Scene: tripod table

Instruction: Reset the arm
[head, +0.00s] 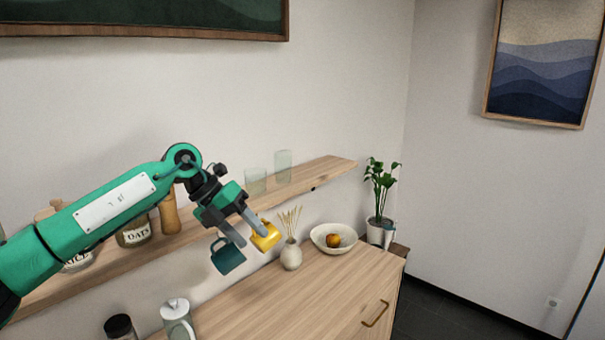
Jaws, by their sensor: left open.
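My left arm comes in from the left, and its green and black left gripper (251,237) is open in front of the wall shelf. Its two grey fingers point down and to the right, spread apart. A dark teal mug (228,259) shows just below the left finger, and a yellow mug (267,238) shows by the right finger. Both mugs are tilted and partly covered by the fingers. I cannot tell whether the fingers touch them. No object shows clamped between the fingers. My right gripper is not in view.
The wooden shelf (325,170) holds two clear glasses and, behind my arm, labelled jars. On the wooden cabinet (300,300) stand a reed vase (291,256), a bowl (320,236) with an orange fruit (333,240), and a white lidded jar (177,320). A potted plant (380,190) stands beyond. The right is clear.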

